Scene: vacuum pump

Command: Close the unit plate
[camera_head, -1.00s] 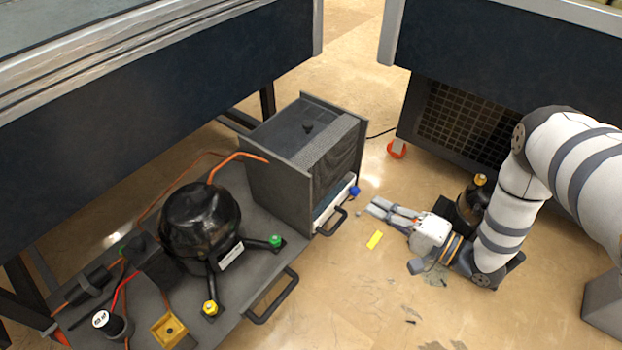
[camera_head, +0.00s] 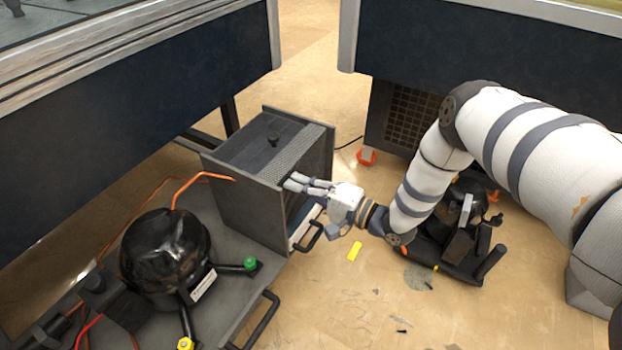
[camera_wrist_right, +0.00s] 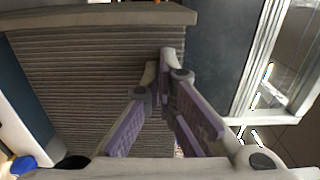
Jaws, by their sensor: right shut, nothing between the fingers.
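The grey unit plate (camera_head: 237,290) sits low at the left, extending out from beside the dark bench. It carries a black pump (camera_head: 165,260) and a grey box (camera_head: 232,195) with a ribbed side. A black handle (camera_head: 265,322) is on its front edge. My right gripper (camera_head: 287,182) is shut and empty, its fingertips close to the ribbed side of the box. In the right wrist view, its fingers (camera_wrist_right: 167,60) meet in front of the ribbed surface (camera_wrist_right: 85,75). I cannot tell whether they touch it. My left gripper is not in view.
A second black handle (camera_head: 308,238) is below the box. A dark bench (camera_head: 130,120) stands above left, another cabinet (camera_head: 440,60) at back right. A second black pump (camera_head: 462,205) stands behind my right arm. A yellow block (camera_head: 355,251) lies on the otherwise mostly clear floor.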

